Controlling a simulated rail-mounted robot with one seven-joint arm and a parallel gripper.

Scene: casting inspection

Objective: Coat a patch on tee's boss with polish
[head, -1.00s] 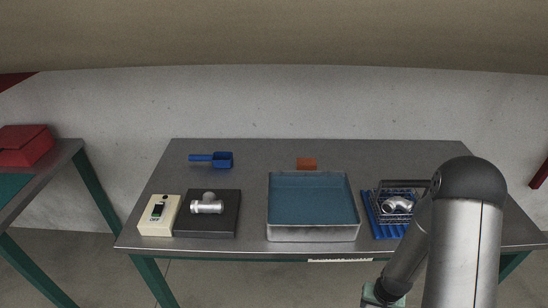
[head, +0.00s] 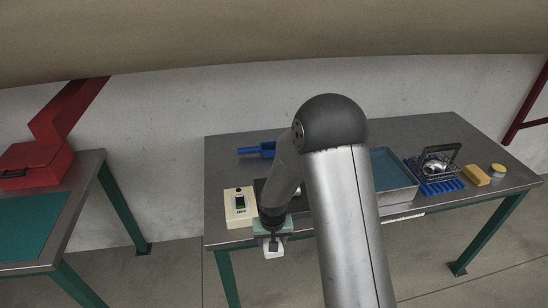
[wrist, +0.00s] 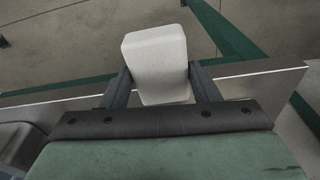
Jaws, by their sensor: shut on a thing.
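My gripper (head: 272,240) is shut on a pale grey-white block (wrist: 155,62), which sits between its two fingers in the wrist view. In the head view the block (head: 273,252) hangs just off the table's front edge, below the beige box. The tee is hidden behind my arm in the head view, and its boss cannot be seen. Only a sliver of the dark plate (head: 259,186) shows beside my arm. A small round tin (head: 497,170), possibly the polish, stands at the right end of the table.
A beige box (head: 240,207) marked OFF stands at the table's left front. A blue scoop (head: 258,150) lies behind. A tray (head: 395,181) of blue liquid, a wire basket (head: 437,163) with a metal fitting and a yellow block (head: 476,176) are to the right. A red case (head: 38,165) sits on the left table.

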